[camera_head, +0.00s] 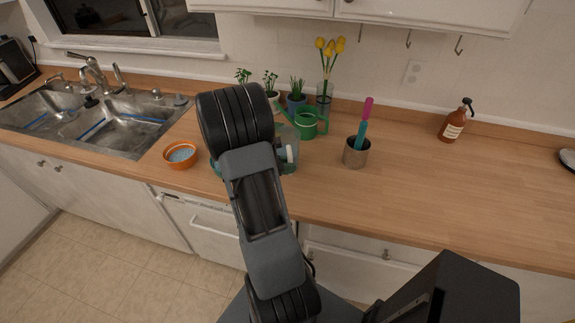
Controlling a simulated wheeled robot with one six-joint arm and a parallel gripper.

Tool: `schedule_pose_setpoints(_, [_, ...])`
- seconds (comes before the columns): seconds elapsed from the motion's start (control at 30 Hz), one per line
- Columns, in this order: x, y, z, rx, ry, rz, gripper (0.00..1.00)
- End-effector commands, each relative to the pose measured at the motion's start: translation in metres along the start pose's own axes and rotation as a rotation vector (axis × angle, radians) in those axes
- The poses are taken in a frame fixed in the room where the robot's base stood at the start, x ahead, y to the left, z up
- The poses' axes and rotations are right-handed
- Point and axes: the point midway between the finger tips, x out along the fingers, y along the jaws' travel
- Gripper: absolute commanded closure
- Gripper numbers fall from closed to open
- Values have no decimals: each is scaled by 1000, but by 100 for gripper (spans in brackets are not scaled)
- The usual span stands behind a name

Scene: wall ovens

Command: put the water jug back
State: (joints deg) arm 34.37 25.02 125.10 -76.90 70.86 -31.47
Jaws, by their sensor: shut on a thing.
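My gripper (286,154) is mostly hidden behind my own forearm and wrist. Only a small dark and white part shows to the right of the wrist. It is shut on a see-through vessel (291,134), which appears to be the water jug. Most of that vessel is hidden, so its handle, tilt and contact with the counter cannot be told. A green watering can (306,126) stands just behind and to the right.
An orange bowl (180,155) sits left of my arm, near the sink (100,118). Small potted plants (270,82) and a vase of yellow tulips (325,85) line the wall. A metal cup (355,153) and brown soap bottle (454,124) stand right. The right counter (440,190) is largely clear.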

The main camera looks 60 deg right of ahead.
Motion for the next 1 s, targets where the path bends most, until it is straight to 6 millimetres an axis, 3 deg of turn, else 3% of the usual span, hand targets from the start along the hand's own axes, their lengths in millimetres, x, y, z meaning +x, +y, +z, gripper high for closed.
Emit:
schedule_pose_setpoints(0.5, [3,0,-8,3,-1,2,100])
schedule_pose_setpoints(0.53, [3,0,-8,1,0,1,81])
schedule_pose_setpoints(0.7, [3,0,-7,1,0,1,65])
schedule_pose_setpoints(0.8, [3,0,-7,1,0,1,57])
schedule_pose_setpoints(1.0, [3,0,-7,1,0,1,57])
